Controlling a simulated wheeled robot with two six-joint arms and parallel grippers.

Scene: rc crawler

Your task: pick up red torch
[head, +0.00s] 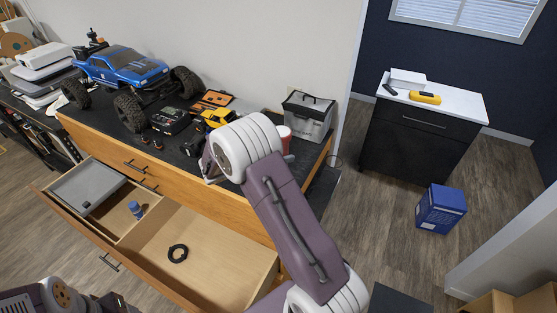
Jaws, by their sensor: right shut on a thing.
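My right arm reaches up from the bottom over the front of the black-topped workbench (325,188). My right gripper (207,166) is mostly hidden behind its own wrist, at the bench's front edge. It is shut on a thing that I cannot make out. I see no thing that is clearly the red torch. A small red and white object (285,136) shows partly behind my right wrist, on the bench; I cannot tell what it is. My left gripper (118,303) is at the bottom left, cut by the frame edge, and its jaws are unclear.
A blue crawler truck (122,66), a dark charger-like box (170,121), a yellow item (217,117) and a grey-black case (307,118) stand on the bench. The open drawer (215,240) holds a grey tray (88,187), blue bottle (136,210) and black ring (178,253). A blue box (441,208) is on the floor.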

